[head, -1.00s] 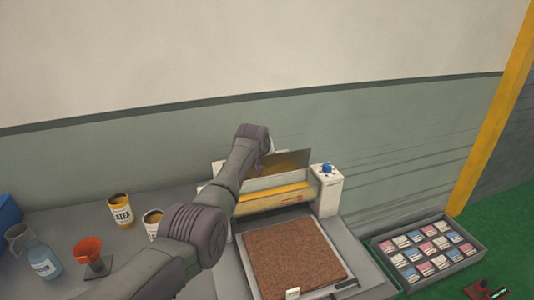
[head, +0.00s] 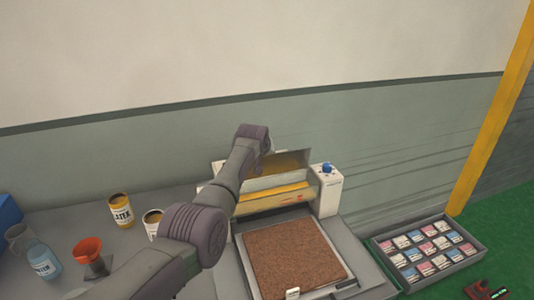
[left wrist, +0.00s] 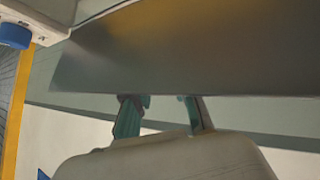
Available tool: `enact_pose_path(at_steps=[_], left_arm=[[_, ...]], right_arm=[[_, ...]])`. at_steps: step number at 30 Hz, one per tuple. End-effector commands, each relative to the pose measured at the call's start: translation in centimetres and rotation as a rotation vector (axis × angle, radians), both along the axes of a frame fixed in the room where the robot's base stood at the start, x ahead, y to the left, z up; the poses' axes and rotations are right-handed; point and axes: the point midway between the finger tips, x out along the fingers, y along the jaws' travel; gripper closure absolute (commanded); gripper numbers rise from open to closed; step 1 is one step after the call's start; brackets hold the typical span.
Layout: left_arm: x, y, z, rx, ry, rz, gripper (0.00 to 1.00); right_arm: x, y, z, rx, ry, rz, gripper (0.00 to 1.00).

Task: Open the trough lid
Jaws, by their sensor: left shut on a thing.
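The trough lid is a thin grey metal plate (head: 294,160). It stands raised and tilted at the back of the white machine, above a yellow roller area (head: 285,197). In the left wrist view the lid (left wrist: 190,45) fills the upper part. My left gripper (left wrist: 163,106) has its two teal fingers at the lid's edge and is shut on it. In the head view my left arm hides the gripper and the lid's left end. My right gripper is in neither view.
A brown mat (head: 290,256) lies on the machine's bed in front. A blue knob (head: 327,168) tops the right housing. Cans (head: 121,211), an orange funnel (head: 88,248) and a bottle (head: 43,260) stand left. A tray of packets (head: 377,247) lies right.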

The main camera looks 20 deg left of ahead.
Motion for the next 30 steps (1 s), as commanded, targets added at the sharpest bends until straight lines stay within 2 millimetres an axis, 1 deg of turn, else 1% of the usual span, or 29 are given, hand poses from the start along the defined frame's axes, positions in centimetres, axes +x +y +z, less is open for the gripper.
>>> enact_pose_path(at_steps=[1,3,4,6,8,18,23,27,30], left_arm=[[-0.3,0.5,-0.9,0.005,0.015,0.005,1.00],[-0.3,0.5,-0.9,0.005,0.015,0.005,1.00],[-0.3,0.5,-0.9,0.005,0.015,0.005,0.73],[-0.3,0.5,-0.9,0.005,0.016,0.005,0.61],[-0.3,0.4,-0.9,0.004,0.016,0.004,0.51],[-0.1,0.1,-0.4,0.002,0.008,0.001,0.51],[-0.2,0.1,-0.2,0.001,0.004,0.001,0.51],[-0.6,0.0,0.4,0.002,0.002,0.000,0.51],[-1.3,0.0,1.0,0.002,0.002,0.000,0.51]], right_arm=[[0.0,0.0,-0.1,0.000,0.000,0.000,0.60],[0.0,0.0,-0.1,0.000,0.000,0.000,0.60],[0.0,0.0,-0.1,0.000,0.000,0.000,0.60],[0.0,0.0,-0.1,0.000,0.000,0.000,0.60],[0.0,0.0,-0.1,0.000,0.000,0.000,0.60],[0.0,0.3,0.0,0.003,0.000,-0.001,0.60],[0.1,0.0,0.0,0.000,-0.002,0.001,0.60],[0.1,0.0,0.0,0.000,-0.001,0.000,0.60],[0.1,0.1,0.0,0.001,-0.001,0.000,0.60]])
